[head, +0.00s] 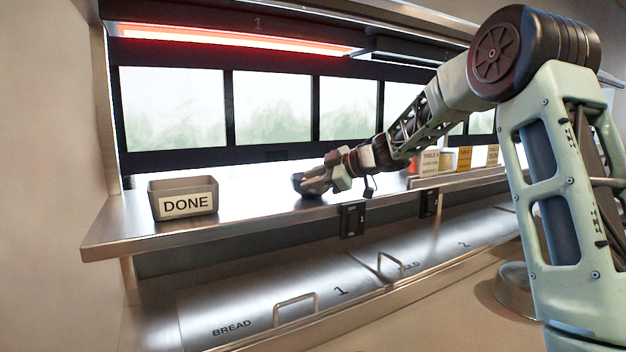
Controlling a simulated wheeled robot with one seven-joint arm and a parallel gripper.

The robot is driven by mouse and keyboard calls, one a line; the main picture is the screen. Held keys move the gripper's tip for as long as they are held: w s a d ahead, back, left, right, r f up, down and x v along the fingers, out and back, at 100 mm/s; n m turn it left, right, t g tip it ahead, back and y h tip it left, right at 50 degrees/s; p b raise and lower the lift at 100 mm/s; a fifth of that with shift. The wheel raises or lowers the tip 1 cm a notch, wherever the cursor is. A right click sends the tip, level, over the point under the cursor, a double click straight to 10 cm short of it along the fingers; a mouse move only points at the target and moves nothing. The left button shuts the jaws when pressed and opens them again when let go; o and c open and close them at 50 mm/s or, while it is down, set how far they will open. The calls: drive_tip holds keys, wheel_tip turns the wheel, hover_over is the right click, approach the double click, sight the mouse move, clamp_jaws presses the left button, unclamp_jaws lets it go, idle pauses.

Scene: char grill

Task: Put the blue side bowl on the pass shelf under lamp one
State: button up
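A small dark bowl (298,181), its blue hard to make out, is at the pass shelf (250,207), partly hidden behind my gripper. My gripper (312,186) reaches in from the right, low over the shelf, with its fingers at the bowl's right side. The fingers overlap the bowl in the picture; I cannot tell whether they grip its rim or are apart from it. Lamp one (235,40) glows red above the left part of the shelf, with the number 1 over it. The bowl is below the right part of this lamp.
A grey bin marked DONE (184,198) stands on the shelf's left end. Ticket cards (463,158) stand farther right. Switch boxes (352,219) hang on the shelf's front edge. Below are lidded wells with handles (296,308). The shelf between bin and bowl is clear.

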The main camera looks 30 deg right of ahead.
drive_tip(key=b+v, duration=0.2)
drive_tip(key=v, duration=1)
drive_tip(key=shift+r, duration=0.2)
drive_tip(key=w+a+f+m+t+h, duration=0.1)
drive_tip(key=a+f+m, duration=0.1)
drive_tip(key=a, duration=0.6)
drive_tip(key=w+a+f+m+t+h, duration=0.1)
drive_tip(key=w+a+m+h, duration=0.1)
drive_tip(key=a, duration=0.7)
drive_tip(key=s+a+f+m+g+h, duration=0.2)
drive_tip(key=s+a+f, duration=0.5)
drive_tip(key=f, duration=0.1)
drive_tip(key=s+a+f+g, duration=0.2)
drive_tip(key=s+f+g, duration=0.1)
drive_tip(key=s, duration=0.7)
drive_tip(key=s+a+f+g+h, duration=0.1)
drive_tip(key=s+f+g, duration=0.3)
drive_tip(key=s, duration=0.7)
drive_tip(key=s+a+f+g+h, duration=0.1)
drive_tip(key=s+a+f+g, duration=0.2)
drive_tip(key=s+f, duration=0.4)
drive_tip(key=s+g, duration=0.1)
drive_tip(key=s, duration=0.2)
drive_tip(key=shift+s+a, duration=0.3)
drive_tip(key=shift+a, duration=0.1)
